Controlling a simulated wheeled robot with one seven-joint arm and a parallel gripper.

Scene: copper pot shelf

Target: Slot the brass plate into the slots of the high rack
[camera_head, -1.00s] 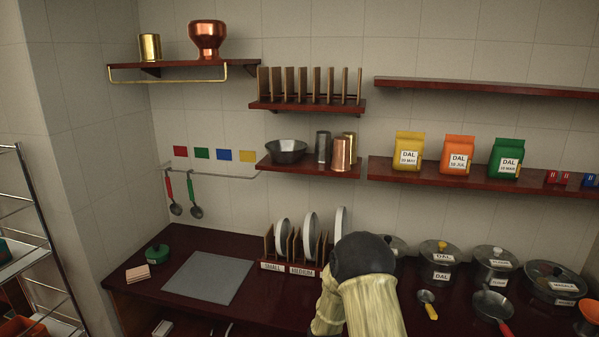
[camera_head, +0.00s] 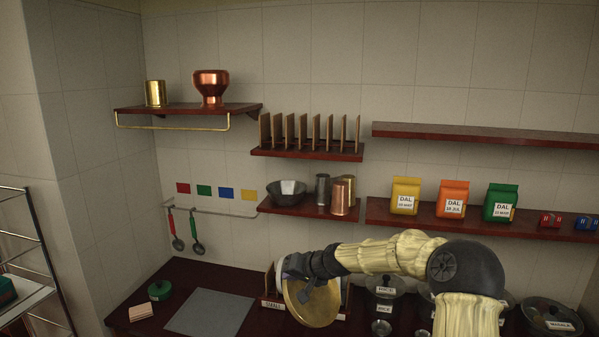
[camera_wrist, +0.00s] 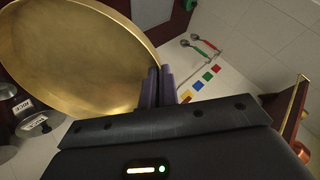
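The brass plate (camera_head: 316,304) is a round golden disc in front of the counter rack. In the wrist view the plate (camera_wrist: 80,55) fills the upper left, with its edge between the purple fingers of my gripper (camera_wrist: 158,88). My gripper (camera_head: 290,279) is shut on the plate's upper-left rim in the head view. The plate is tilted and faces the head camera. The high rack (camera_head: 316,133) has several upright wooden slats on a small wall shelf, above and behind the plate. Its slots look empty.
The counter rack (camera_head: 271,303) is partly hidden by the plate. A middle shelf (camera_head: 290,208) with a bowl (camera_head: 288,192) and metal cups lies between the counter and the high rack. Labelled pots (camera_head: 384,286) stand right. A grey mat (camera_head: 209,314) lies left.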

